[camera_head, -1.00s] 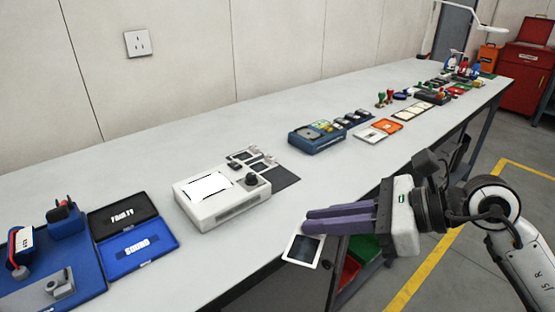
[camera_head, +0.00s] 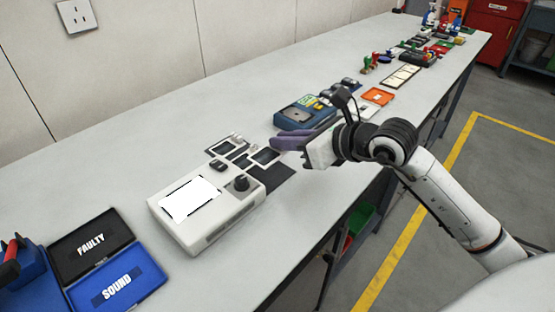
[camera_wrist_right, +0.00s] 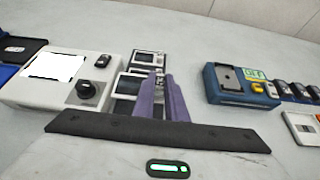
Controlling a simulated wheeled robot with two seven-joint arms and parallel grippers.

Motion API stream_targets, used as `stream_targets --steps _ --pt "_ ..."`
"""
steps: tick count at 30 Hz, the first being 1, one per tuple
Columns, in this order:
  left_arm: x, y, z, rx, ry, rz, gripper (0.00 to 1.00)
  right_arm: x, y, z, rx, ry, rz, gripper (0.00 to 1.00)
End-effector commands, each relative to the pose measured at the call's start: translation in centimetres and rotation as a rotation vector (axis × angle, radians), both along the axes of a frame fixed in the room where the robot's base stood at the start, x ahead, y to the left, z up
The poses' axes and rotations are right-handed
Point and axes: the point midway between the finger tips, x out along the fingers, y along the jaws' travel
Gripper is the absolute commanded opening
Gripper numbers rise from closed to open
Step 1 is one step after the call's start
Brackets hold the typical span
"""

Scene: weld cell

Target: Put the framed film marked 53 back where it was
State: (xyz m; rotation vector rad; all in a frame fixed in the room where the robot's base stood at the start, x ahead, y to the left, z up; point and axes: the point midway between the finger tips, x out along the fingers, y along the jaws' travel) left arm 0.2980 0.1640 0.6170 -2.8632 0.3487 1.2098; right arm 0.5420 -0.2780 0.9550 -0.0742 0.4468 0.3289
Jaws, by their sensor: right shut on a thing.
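My right gripper (camera_head: 276,143) is shut on a small framed film (camera_head: 265,156), pale-rimmed with a dark centre. It holds the film low over the dark mat (camera_head: 277,178) behind the white viewer box. The film also shows beside the purple fingers in the right wrist view (camera_wrist_right: 130,84). I cannot read its number, nor tell whether it touches the mat. Other framed films (camera_head: 222,146) lie on the mat, left of the fingers. My left gripper is not in view.
The white viewer (camera_head: 218,228) with its lit panel and black knob stands close by. A blue device (camera_head: 300,115) stands just beyond the gripper. Black FAULTY (camera_head: 90,247) and blue SOUND (camera_head: 118,287) trays lie at lower left. The table's front edge runs below the arm.

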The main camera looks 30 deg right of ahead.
Motion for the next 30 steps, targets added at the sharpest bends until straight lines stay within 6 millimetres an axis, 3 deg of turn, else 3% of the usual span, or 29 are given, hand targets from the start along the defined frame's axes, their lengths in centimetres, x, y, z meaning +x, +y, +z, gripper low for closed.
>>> stream_targets --steps 12,25,26,27,30 --pt "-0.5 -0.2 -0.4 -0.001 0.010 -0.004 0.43 0.0 0.0 -5.3 0.001 0.001 0.000 0.00" --pt "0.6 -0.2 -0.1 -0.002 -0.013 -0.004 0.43 0.0 0.0 -6.1 0.000 -0.002 0.001 0.00" --pt "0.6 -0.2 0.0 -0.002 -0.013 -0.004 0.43 0.0 0.0 -6.0 0.000 -0.002 0.001 0.15" --pt "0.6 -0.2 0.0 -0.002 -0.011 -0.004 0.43 0.0 0.0 -6.0 0.000 -0.002 0.001 0.22" --pt "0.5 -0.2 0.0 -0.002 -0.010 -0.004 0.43 0.0 0.0 -6.0 0.000 -0.002 0.001 0.30"
